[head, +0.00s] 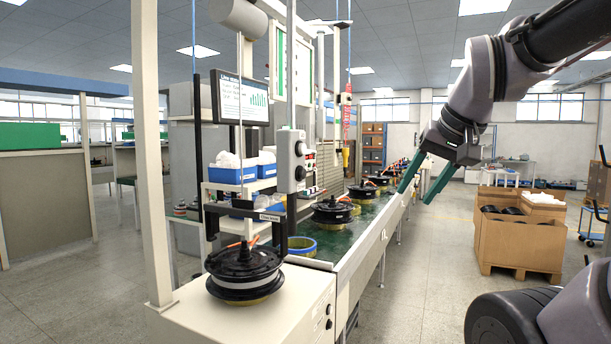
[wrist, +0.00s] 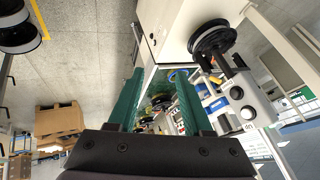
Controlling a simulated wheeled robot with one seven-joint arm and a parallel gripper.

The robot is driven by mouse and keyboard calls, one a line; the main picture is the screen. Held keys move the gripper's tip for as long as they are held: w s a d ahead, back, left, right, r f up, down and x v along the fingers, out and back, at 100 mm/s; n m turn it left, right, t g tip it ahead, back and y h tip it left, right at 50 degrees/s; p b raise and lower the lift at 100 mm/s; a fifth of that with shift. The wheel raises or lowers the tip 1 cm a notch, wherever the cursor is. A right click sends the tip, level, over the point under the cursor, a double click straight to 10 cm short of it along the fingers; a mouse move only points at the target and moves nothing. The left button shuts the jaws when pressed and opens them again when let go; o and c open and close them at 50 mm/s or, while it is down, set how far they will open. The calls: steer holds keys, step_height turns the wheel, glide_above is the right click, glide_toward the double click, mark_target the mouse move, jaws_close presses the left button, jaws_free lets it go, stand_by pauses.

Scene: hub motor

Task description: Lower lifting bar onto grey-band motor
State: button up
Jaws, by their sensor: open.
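The grey-band motor (head: 243,272) is a black hub motor with a pale grey band, sitting on the white bench end in the head view. It also shows at the top right of the wrist view (wrist: 212,38). The black lifting bar (head: 246,214) hangs just above it, its two legs reaching down beside the motor's upper part. Whether the bar touches the motor cannot be told. My gripper (head: 415,194), with long green fingers, is open and empty, well to the right of both. The fingers also show in the wrist view (wrist: 157,76).
A grey control box (head: 291,160) with knobs stands above the bench beside the bar. A green conveyor (head: 350,232) with more motors runs behind. Cardboard boxes (head: 520,232) stand on a pallet at right. The floor between conveyor and boxes is clear.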

jaws_close()
stand_by(1.5)
